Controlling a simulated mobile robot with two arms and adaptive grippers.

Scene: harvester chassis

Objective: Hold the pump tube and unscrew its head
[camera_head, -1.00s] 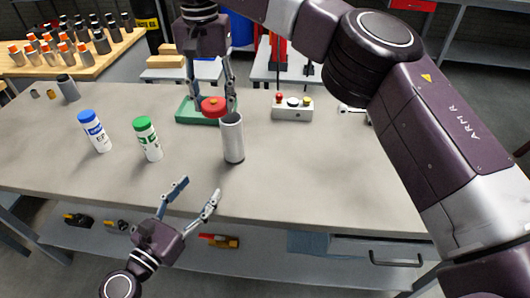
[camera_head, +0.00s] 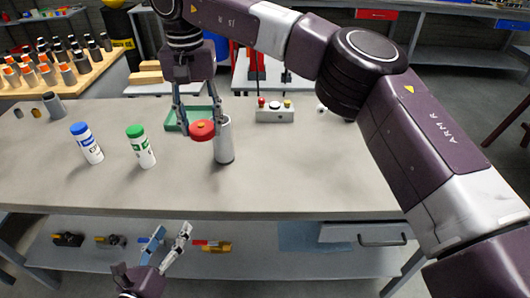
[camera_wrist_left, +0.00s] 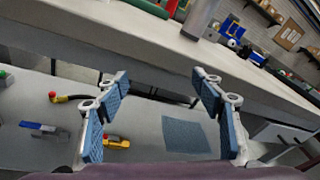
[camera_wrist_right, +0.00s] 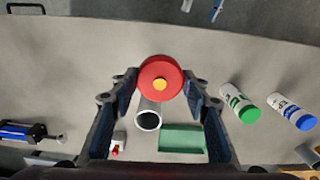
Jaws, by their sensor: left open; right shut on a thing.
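The pump tube (camera_head: 224,142) is a grey metal cylinder standing upright on the workbench; its open top shows in the right wrist view (camera_wrist_right: 149,121). My left gripper (camera_head: 168,240) is open and empty, below the bench's front edge. The tube's lower part shows in the left wrist view (camera_wrist_left: 197,18).
A blue-capped bottle (camera_head: 88,145) and a green-capped bottle (camera_head: 141,147) stand left of the tube. A green tray (camera_head: 172,122) and a button box (camera_head: 275,113) are behind. The bench's (camera_head: 310,180) right front is clear. A lower shelf (camera_head: 260,263) holds tools.

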